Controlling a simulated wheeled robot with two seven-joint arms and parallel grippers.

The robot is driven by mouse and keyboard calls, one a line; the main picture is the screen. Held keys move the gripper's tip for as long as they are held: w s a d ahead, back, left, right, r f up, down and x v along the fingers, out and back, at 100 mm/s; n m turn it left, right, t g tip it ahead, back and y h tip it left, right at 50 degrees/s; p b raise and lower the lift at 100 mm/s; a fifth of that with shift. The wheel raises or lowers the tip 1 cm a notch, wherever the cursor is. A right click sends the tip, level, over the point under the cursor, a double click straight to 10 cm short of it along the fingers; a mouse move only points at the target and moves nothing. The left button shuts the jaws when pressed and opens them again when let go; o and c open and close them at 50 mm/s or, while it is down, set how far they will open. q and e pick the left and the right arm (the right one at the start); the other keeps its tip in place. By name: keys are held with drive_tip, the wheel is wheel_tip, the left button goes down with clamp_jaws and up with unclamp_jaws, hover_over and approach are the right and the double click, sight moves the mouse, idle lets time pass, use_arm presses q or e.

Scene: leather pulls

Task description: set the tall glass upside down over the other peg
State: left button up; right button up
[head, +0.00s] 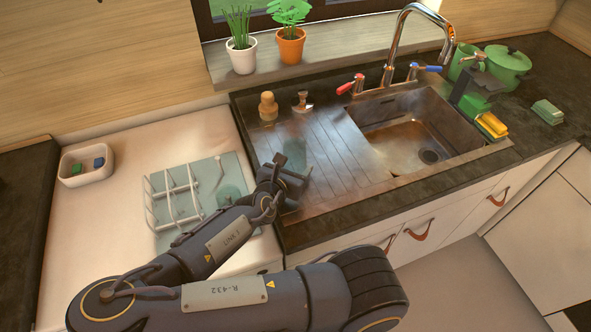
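A tall, see-through teal glass (293,152) shows at the left end of the ribbed drainboard, at the fingers of my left gripper (292,170). The fingers are spread beside its lower part. I cannot tell whether they press on it, or whether it stands on the board or is held just above. A teal mat (172,241) with a white wire rack (160,208) lies on the pale counter to the left. A thin upright peg (219,168) shows there. A second teal glass shape (228,194) is on the mat's right part, partly behind my arm. My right gripper is out of view.
A wooden-topped brush (268,106) and a small stopper-like item (302,101) stand behind the drainboard. The sink (420,140) and tap (388,75) are to the right. A white tub (87,165) is at left. Potted plants line the sill.

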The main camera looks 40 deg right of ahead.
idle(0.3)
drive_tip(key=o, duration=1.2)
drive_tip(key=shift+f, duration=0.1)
